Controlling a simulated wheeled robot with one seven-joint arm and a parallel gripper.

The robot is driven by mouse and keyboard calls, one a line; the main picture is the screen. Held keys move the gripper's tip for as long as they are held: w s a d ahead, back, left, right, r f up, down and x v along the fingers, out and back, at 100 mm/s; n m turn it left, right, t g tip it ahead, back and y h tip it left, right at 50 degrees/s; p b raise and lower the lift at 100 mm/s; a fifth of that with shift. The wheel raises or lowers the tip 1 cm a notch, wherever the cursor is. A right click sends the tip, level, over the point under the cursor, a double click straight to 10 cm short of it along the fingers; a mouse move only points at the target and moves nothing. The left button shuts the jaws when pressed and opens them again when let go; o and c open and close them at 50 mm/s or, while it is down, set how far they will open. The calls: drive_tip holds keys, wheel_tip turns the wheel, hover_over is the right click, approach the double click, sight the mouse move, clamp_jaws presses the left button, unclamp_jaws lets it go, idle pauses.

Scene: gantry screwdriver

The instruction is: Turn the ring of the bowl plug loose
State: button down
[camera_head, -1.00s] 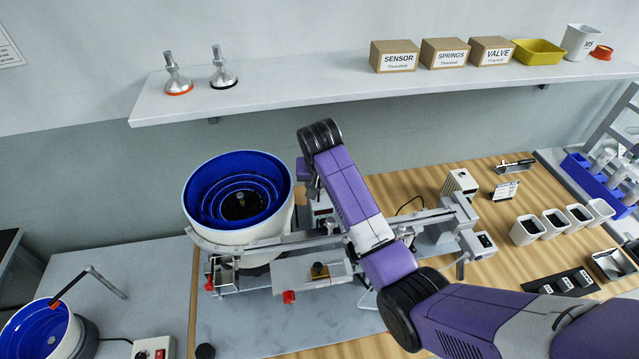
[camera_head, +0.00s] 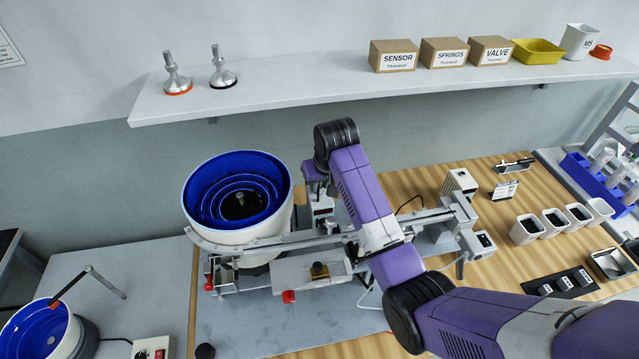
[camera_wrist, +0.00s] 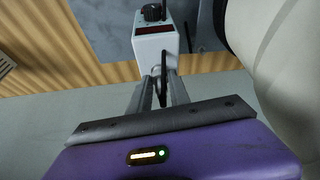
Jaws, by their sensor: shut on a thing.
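My gripper (camera_wrist: 163,80) points at a small white control box (camera_wrist: 155,45) with a dark red display and a black knob on top. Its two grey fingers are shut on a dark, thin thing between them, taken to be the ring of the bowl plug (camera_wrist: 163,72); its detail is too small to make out. In the head view the control box (camera_head: 322,206) stands just right of the large blue-lined bowl feeder (camera_head: 240,200), partly behind my arm. There the fingertips and the plug are hidden.
The feeder's pale outer wall (camera_wrist: 280,50) is close on the right in the wrist view. A linear rail (camera_head: 330,238) runs in front of the box. A shelf (camera_head: 300,95) with boxes and metal feet hangs above.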

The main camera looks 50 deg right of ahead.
drive_tip(key=n, duration=0.1)
drive_tip(key=n+y, duration=0.1)
drive_tip(key=n, duration=0.2)
drive_tip(key=shift+d+y, duration=0.25)
drive_tip(key=shift+y, duration=0.15)
drive_tip(key=shift+d+r+n+y, duration=0.1)
drive_tip(key=shift+n+y, duration=0.25)
drive_tip(key=shift+n, duration=0.75)
drive_tip(key=shift+d+n+y, duration=0.1)
drive_tip(key=shift+n+y, duration=0.25)
drive_tip(key=shift+n, duration=0.75)
drive_tip(key=c, duration=1.2)
unclamp_jaws()
drive_tip(key=b+v, duration=0.1)
drive_tip(key=v, duration=0.6)
drive_tip(key=shift+s+d+r, duration=0.1)
drive_tip(key=shift+s+r, duration=0.1)
drive_tip(key=shift+r, duration=0.1)
drive_tip(key=shift+n, duration=0.3)
